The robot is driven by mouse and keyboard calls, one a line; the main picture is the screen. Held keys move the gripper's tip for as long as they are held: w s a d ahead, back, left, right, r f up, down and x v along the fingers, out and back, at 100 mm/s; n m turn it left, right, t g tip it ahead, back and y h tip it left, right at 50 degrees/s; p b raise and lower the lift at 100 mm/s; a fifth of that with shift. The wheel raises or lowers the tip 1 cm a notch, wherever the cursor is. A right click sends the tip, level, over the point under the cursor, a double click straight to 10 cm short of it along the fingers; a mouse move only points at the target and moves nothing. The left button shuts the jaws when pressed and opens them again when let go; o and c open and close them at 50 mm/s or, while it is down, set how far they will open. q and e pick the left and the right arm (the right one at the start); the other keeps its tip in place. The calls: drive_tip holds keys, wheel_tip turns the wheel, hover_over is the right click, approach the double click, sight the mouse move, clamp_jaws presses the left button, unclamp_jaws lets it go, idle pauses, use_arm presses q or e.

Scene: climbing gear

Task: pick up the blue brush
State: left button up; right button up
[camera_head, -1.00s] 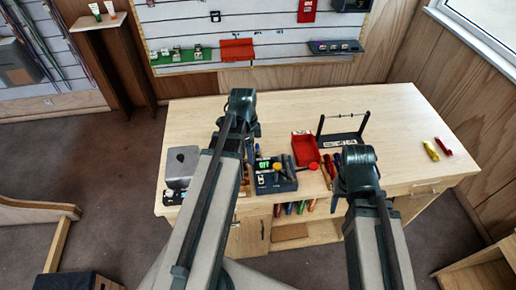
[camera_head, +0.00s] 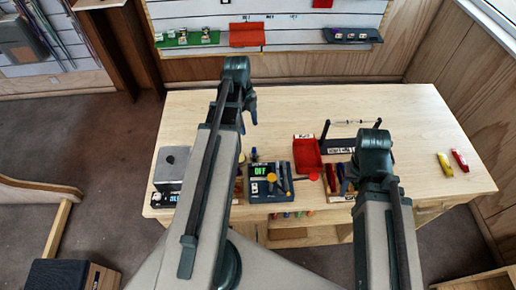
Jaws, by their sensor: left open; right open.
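I cannot clearly make out a blue brush. A small dark blue-green upright item (camera_head: 254,155) stands behind the dark blue box (camera_head: 262,190) with the green "OFF" display; I cannot tell whether it is the brush. My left gripper (camera_head: 251,108) hangs over the table's left middle, above and behind that box, open and apart from the items, partly behind my arm. My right gripper (camera_head: 374,150) is over the right middle of the table, beside the red-handled tools (camera_head: 330,178); its fingertips are mostly hidden behind my arm.
A red bin (camera_head: 307,158) and a black stand with a rod (camera_head: 350,138) are on the wooden table (camera_head: 300,105). A grey device (camera_head: 172,165) stands at the left, yellow (camera_head: 444,164) and red (camera_head: 459,160) items at the right. The back of the table is clear.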

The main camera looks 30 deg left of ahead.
sight(254, 148)
use_arm(q)
drive_tip(key=f+b, duration=0.4)
drive_tip(key=d+f+b, duration=0.1)
drive_tip(key=f+b, duration=0.4)
drive_tip(key=d+f+b, duration=0.1)
drive_tip(key=f+b, duration=0.3)
drive_tip(key=shift+s+f+b, duration=0.15)
drive_tip(key=shift+f+b, duration=0.2)
drive_tip(key=shift+b, duration=0.05)
clamp_jaws()
idle(0.3)
